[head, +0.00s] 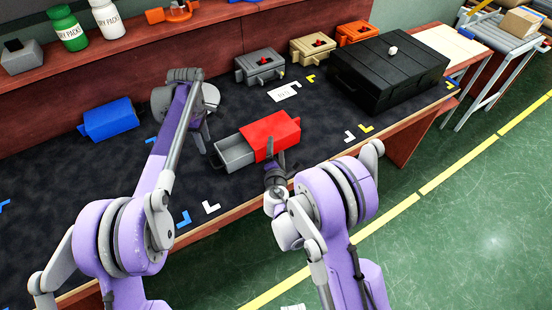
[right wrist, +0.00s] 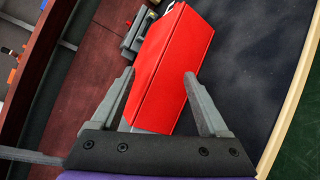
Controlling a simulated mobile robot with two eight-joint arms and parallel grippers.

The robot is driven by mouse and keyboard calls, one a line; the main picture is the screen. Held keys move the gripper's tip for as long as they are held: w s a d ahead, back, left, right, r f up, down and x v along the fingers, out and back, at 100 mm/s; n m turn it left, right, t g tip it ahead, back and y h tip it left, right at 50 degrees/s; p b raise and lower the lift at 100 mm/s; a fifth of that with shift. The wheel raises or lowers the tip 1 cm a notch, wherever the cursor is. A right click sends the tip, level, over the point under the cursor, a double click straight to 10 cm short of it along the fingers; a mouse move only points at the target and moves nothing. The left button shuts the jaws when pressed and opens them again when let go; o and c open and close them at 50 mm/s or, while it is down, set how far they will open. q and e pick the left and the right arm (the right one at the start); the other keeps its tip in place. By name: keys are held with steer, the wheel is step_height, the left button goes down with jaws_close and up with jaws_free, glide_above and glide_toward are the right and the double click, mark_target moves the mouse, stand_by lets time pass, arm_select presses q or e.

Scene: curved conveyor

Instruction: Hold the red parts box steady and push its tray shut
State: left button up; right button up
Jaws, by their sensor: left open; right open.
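The red parts box (head: 272,134) sits on the dark mat in the middle of the bench. Its grey tray (head: 236,153) sticks out of the box's left end. My left gripper (head: 204,146) is open, pointing down just left of the tray's outer end; whether it touches is unclear. My right gripper (head: 280,160) is open at the near side of the box. In the right wrist view the red box (right wrist: 172,66) lies between the open fingers of the right gripper (right wrist: 159,74), with its near end close to the palm. Contact with the fingers cannot be told.
A blue box (head: 109,119) lies at the left on the mat. A large black case (head: 388,72) stands to the right. Grey (head: 260,66), tan (head: 312,46) and orange (head: 356,33) boxes line the back. Mat in front of the tray is clear.

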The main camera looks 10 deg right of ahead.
steer(key=shift+x, duration=0.85)
steer(key=c, duration=1.2)
steer(key=shift+s, duration=0.1)
jaws_close()
steer(key=o, duration=0.5)
jaws_free()
jaws_close()
steer(key=shift+s, duration=0.1)
